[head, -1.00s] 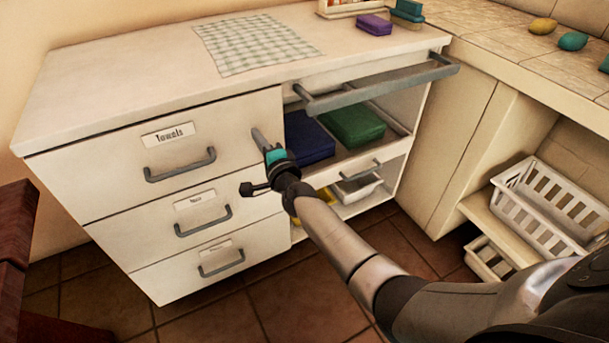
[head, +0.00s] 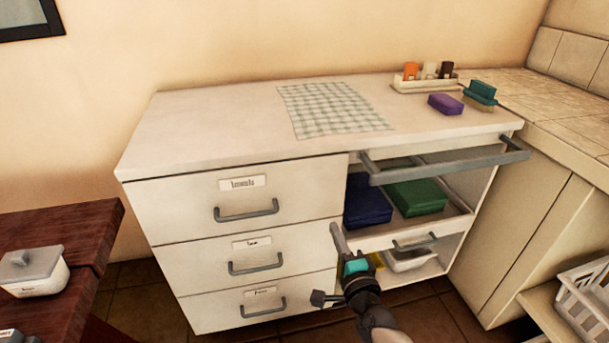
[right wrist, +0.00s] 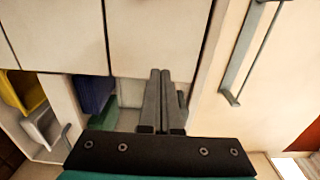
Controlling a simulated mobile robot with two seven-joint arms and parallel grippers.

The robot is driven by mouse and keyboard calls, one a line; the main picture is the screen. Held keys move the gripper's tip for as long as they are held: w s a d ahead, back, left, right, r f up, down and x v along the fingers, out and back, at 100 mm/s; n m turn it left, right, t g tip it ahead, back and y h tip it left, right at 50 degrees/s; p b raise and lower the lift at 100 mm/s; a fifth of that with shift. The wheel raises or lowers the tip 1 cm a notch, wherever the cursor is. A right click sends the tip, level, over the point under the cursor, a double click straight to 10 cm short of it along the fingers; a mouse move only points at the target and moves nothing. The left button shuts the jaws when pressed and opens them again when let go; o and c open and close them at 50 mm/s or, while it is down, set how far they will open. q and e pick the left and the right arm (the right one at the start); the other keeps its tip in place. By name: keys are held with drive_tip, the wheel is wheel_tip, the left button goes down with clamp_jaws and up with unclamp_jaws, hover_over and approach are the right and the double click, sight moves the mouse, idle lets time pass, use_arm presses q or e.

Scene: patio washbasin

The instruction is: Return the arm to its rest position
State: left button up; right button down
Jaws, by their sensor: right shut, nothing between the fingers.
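My right gripper (head: 338,262) is in front of the white cabinet (head: 240,135), near the edge between its drawers and its open shelf section. It is empty. In the right wrist view its two fingers (right wrist: 161,98) lie close together, shut, with cabinet fronts behind them. My right arm comes in from the bottom of the head view. My left gripper is not in view.
A pulled-out rail (head: 450,165) juts from the cabinet above a blue folded towel (head: 368,200) and a green one (head: 415,197). A wooden table (head: 100,235) stands at left. A white basket (head: 585,300) is at lower right.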

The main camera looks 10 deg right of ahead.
drive_tip(key=s+d+f+n+g+p, duration=0.1)
drive_tip(key=s+f+n+g+p, duration=0.1)
drive_tip(key=s+f+n+g, duration=0.45)
drive_tip(key=s+f+n+g+p, duration=0.15)
drive_tip(key=s+f+n, duration=0.4)
drive_tip(key=f, duration=0.85)
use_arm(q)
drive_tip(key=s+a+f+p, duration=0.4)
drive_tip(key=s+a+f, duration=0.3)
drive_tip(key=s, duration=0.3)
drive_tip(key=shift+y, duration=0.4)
use_arm(e)
drive_tip(key=s+d+f+n+g, duration=0.1)
drive_tip(key=s+f, duration=0.3)
drive_tip(key=s, duration=0.5)
drive_tip(key=s+d+f+n+g, duration=0.2)
drive_tip(key=s+f+n+g, duration=0.2)
drive_tip(key=s, duration=0.6)
drive_tip(key=s+d+f+n+g+h, duration=0.1)
drive_tip(key=s+d+f+n+g, duration=0.1)
drive_tip(key=s, duration=0.8)
drive_tip(key=shift+f+n+g, duration=0.3)
drive_tip(key=shift+f+n, duration=0.2)
drive_tip(key=shift+f, duration=0.45)
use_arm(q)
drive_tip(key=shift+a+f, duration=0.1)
